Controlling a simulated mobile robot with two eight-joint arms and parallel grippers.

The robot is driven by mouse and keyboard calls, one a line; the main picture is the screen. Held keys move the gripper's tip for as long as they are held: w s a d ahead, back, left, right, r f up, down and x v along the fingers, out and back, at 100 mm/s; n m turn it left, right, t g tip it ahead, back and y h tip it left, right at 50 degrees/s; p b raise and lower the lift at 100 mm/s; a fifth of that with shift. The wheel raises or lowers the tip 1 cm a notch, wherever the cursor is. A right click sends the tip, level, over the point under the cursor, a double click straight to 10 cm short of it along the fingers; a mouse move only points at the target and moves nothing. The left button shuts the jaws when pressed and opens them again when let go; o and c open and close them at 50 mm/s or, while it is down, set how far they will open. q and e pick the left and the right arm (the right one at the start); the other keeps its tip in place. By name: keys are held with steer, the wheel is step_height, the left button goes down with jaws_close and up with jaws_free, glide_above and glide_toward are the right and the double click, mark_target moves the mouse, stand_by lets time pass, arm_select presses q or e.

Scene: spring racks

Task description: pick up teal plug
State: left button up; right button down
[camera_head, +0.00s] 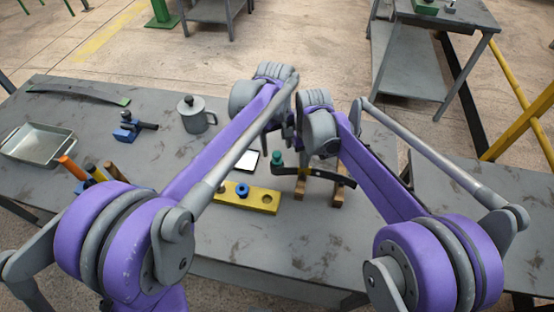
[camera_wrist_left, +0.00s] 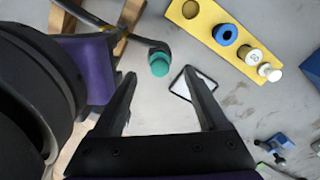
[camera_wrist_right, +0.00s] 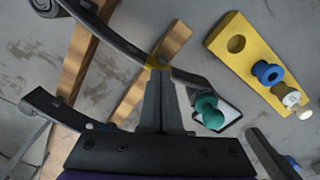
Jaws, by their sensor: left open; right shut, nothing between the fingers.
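The teal plug (camera_head: 277,160) sits at the left end of a dark, curved leaf spring (camera_head: 318,173). It also shows in the left wrist view (camera_wrist_left: 159,66) and right wrist view (camera_wrist_right: 208,110). Whether it is seated in the spring's end eye is unclear. My left gripper (camera_wrist_left: 160,76) is open and empty, with the plug showing between its fingers in its wrist view; the gap in depth is unclear. My right gripper (camera_wrist_right: 160,72) is shut and empty, its tips close to the yellow-marked middle of the spring; contact cannot be told.
The spring lies across wooden blocks (camera_wrist_right: 150,85). A yellow holed block (camera_head: 222,194) with blue and white plugs lies nearby, beside a white-faced square (camera_head: 249,161).

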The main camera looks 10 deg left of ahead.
mark_target(277, 154)
arm_select(q)
step_height(277, 154, down, 5)
steer(key=shift+f, duration=0.1)
jaws_close()
stand_by(0.4)
